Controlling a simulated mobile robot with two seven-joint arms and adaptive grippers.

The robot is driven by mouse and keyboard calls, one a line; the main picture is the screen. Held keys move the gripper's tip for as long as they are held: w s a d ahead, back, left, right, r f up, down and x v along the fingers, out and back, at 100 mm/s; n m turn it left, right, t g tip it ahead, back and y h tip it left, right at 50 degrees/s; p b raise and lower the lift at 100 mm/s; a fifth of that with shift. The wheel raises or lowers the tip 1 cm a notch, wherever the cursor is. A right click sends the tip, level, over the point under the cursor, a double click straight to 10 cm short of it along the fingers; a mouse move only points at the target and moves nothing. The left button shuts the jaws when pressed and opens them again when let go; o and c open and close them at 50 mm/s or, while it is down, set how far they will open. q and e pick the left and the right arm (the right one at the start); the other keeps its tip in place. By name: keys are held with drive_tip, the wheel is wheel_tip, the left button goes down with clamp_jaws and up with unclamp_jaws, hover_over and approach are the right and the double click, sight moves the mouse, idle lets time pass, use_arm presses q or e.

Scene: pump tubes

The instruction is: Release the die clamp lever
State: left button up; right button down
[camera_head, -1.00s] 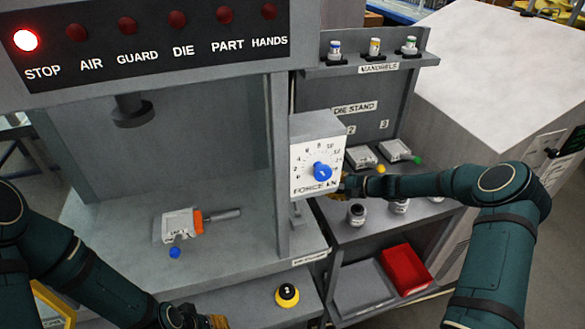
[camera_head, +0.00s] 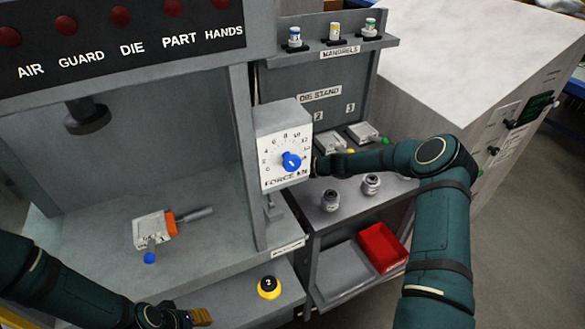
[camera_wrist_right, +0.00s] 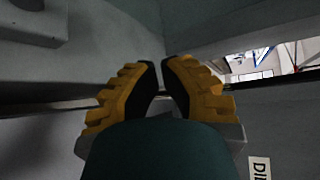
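A pale die (camera_head: 150,231) sits on the press bed. An orange collar with a grey cylindrical lever (camera_head: 195,215) is at its right side, pointing right. A short stem with a blue ball (camera_head: 149,258) sticks out toward the front. My left gripper (camera_head: 200,317) is low at the bottom edge, in front of the bed and apart from the lever; its opening cannot be made out. My right arm reaches behind the force dial box, which hides its fingers in the head view. In the right wrist view the right gripper (camera_wrist_right: 162,72) has its fingers nearly together, with nothing visible between them.
The force dial box (camera_head: 284,150) and press post stand between the right arm and the die. A black-and-yellow button (camera_head: 269,287) is on the front ledge. A red bin (camera_head: 382,246) and die stand are at right. The bed around the die is clear.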

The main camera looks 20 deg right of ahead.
use_arm(q)
drive_tip(key=shift+r, duration=0.1)
use_arm(e)
drive_tip(key=x, duration=0.4)
drive_tip(key=shift+w+a+f, duration=0.1)
drive_tip(key=shift+w+a, duration=0.05)
drive_tip(key=shift+a, duration=0.05)
drive_tip(key=shift+s+a+r+p, duration=0.15)
drive_tip(key=shift+s+r+p, duration=0.15)
drive_tip(key=shift+s, duration=0.3)
drive_tip(key=shift+s+a+r+p, duration=0.15)
drive_tip(key=shift+s+r, duration=0.25)
drive_tip(key=shift+s, duration=0.25)
use_arm(q)
drive_tip(key=shift+r, duration=0.5)
use_arm(e)
drive_tip(key=shift+s+a+r, duration=0.2)
drive_tip(key=shift+s+a, duration=0.1)
drive_tip(key=shift+s, duration=0.2)
